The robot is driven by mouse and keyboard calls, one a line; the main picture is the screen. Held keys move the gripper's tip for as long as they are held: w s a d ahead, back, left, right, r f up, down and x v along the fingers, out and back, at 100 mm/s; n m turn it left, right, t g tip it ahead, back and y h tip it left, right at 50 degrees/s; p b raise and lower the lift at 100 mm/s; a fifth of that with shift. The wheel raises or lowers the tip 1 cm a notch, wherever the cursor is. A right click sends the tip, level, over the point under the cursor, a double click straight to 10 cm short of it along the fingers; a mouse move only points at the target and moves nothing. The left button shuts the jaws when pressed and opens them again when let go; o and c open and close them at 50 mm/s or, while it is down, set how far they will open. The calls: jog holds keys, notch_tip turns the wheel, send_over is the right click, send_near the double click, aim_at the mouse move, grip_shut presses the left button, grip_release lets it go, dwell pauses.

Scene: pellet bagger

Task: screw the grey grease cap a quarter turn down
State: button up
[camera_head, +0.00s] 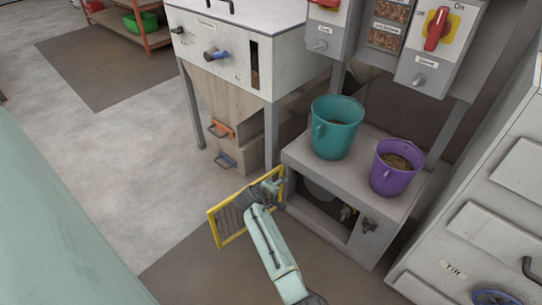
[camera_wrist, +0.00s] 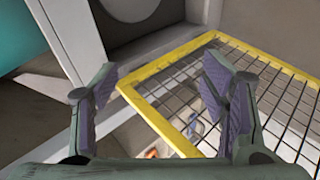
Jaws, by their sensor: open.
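I cannot clearly make out the grey grease cap. A small brass-coloured fitting (camera_head: 347,213) shows inside the open lower bay of the cabinet (camera_head: 318,231), but whether the cap sits on it is too small to tell. My gripper (camera_head: 272,183) is at the left edge of that bay, beside a yellow-framed mesh guard (camera_head: 212,228) that stands swung out. The guard (camera_wrist: 152,112) lies beyond and partly behind the right finger there.
A teal bucket (camera_head: 337,140) and a purple bucket (camera_head: 392,181) stand on the cabinet top. A grey drawer unit (camera_head: 481,215) stands at the right. Floor (camera_head: 135,160) is clear at the left.

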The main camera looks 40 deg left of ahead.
jog(key=shift+a+r+y, duration=0.2)
jog(key=shift+a+r, duration=0.3)
jog(key=shift+r, duration=0.2)
jog(key=shift+a+r+y, duration=0.2)
jog(key=shift+a+r, duration=0.25)
jog(key=shift+r, duration=0.2)
